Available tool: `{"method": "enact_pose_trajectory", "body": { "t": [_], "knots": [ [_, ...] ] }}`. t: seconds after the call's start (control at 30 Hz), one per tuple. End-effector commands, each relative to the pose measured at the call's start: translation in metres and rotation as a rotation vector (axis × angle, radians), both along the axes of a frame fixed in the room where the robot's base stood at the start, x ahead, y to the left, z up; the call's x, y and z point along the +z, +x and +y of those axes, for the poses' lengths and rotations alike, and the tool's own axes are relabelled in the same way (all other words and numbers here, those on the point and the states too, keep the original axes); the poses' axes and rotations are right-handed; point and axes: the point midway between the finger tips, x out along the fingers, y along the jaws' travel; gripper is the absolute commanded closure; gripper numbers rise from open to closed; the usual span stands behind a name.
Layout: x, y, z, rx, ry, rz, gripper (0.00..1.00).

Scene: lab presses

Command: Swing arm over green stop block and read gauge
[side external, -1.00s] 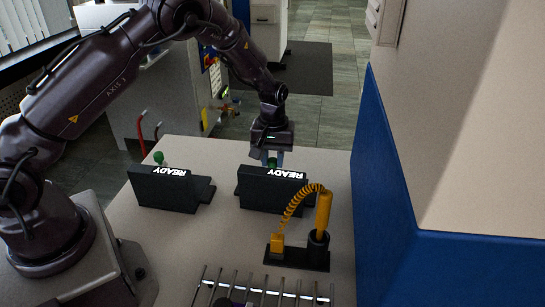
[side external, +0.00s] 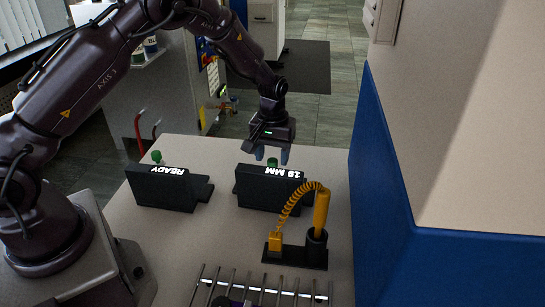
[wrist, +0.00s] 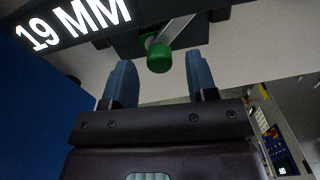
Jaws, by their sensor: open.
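Two dark gauge units stand on the bench. The right unit (side external: 270,190) shows "19 MM", which also reads on its display in the wrist view (wrist: 72,24). The left unit (side external: 165,188) shows "READY". A green piece (wrist: 160,57) sits at the end of a thin metal arm (wrist: 177,30) on the right unit. Another green piece (side external: 157,156) shows behind the left unit. My gripper (side external: 271,155) is open and empty behind the right unit. In the wrist view its blue fingers stand apart either side of the green piece, with gaps.
A yellow tool with a coiled cord (side external: 321,212) stands in a black holder in front of the right unit. A metal rod rack (side external: 262,290) lies at the front. A blue and beige wall (side external: 385,190) bounds the right. Bare bench (side external: 225,240) lies between.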

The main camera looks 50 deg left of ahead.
Motion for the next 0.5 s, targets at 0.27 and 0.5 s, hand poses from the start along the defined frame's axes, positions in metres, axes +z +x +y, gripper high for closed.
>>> {"method": "enact_pose_trajectory", "body": {
  "t": [0.27,0.5],
  "knots": [
    [0.061,0.001,-0.001,-0.001,0.000,-0.006,0.47],
    [0.103,0.001,0.000,-0.001,0.000,-0.004,0.47]
  ]
}}
